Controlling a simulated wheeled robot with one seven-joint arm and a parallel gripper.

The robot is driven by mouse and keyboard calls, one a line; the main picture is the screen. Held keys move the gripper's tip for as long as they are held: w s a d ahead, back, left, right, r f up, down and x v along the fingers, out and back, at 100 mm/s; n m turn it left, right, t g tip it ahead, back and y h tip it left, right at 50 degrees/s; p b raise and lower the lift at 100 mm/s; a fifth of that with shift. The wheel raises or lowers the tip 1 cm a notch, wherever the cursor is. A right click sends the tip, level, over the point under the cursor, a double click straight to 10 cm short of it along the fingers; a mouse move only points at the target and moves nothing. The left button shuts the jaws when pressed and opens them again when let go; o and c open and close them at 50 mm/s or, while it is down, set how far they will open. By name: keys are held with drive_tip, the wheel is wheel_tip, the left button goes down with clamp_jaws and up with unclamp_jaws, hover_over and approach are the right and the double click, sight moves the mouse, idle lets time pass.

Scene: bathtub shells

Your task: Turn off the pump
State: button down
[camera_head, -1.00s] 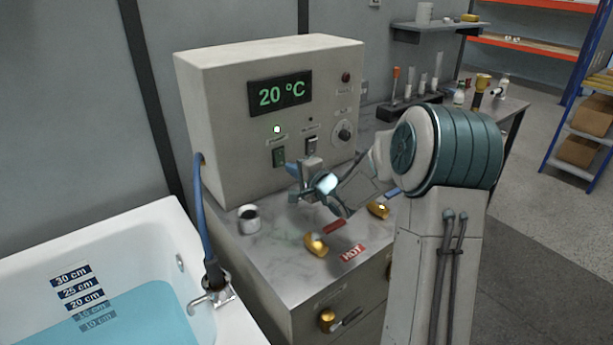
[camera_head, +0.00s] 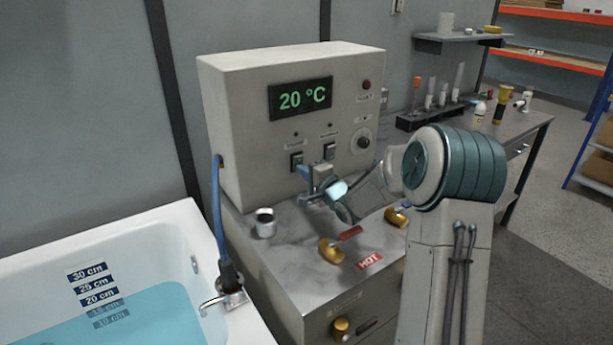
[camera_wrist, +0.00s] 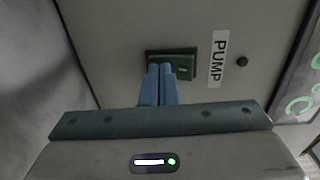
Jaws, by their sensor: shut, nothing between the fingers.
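The control box (camera_head: 240,130) stands on the counter with a lit 20 °C display. Its green pump switch (camera_head: 296,161) is on the front, with a dark indicator lamp (camera_head: 296,134) above it. In the wrist view, the pump switch (camera_wrist: 184,66) sits beside the PUMP label (camera_wrist: 217,60), and the lamp (camera_wrist: 242,61) is unlit. My gripper (camera_head: 303,172) is shut and empty in front of the box. In the wrist view, its blue fingertips (camera_wrist: 160,68) overlap part of the switch; I cannot tell whether they touch it.
A second switch (camera_head: 329,150) and a knob (camera_head: 361,140) are to the right. The bathtub (camera_head: 150,243) with blue water is at left.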

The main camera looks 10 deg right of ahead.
drive_tip(key=v, duration=1.3)
drive_tip(key=shift+s, duration=0.4)
drive_tip(key=shift+d, duration=0.1)
drive_tip(key=s+a+n+g+h, duration=0.1)
drive_tip(key=s+n+g, duration=0.3)
drive_tip(key=s, duration=0.5)
drive_tip(key=s+a+n+g+h+p, duration=0.1)
drive_tip(key=s+a+n+g+h, duration=0.1)
drive_tip(key=s, duration=0.8)
drive_tip(key=s+a+n+g+h+p, duration=0.1)
drive_tip(key=s+a+n+g+h, duration=0.1)
drive_tip(key=s+n+g, duration=0.5)
drive_tip(key=s+h, duration=0.1)
drive_tip(key=s, duration=0.1)
drive_tip(key=shift+s+h, duration=0.35)
drive_tip(key=shift+h, duration=0.05)
drive_tip(key=shift+r, duration=0.1)
